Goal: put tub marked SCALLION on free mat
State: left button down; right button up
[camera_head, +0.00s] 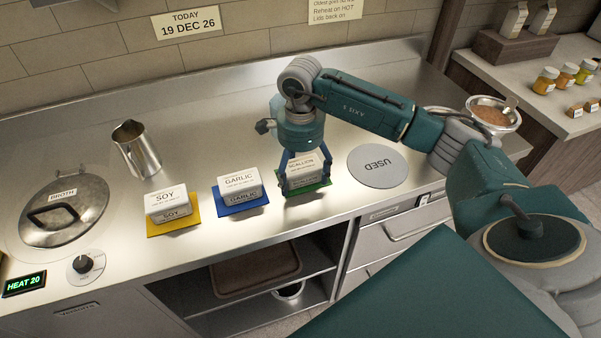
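The tub marked SCALLION (302,172), white with a grey label on its front, is at the green mat (318,187) and looks upright. I cannot tell whether its base rests fully on the mat. My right gripper (304,168) points down over this tub, with one blue finger at each side. No clear gap shows between fingers and tub, but whether they press on it is unclear. A SOY tub (166,203) is on a yellow mat (188,225). A GARLIC tub (239,188) is on a blue mat (258,203). My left gripper is out of view.
A grey round mat marked USED (377,166) lies empty to the right. A lidded BROTH pot (66,210), a steel jug (136,150) and a knob (84,265) are at the left. The steel counter behind the tubs (215,135) is clear.

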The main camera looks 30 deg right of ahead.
aim_at(301, 169)
jog(key=shift+r, duration=0.15)
jog(key=shift+r, duration=0.15)
notch_tip(301, 169, up, 11)
jog(key=shift+f+b, duration=0.15)
jog(key=shift+b, duration=1.05)
jog(key=shift+r, duration=0.55)
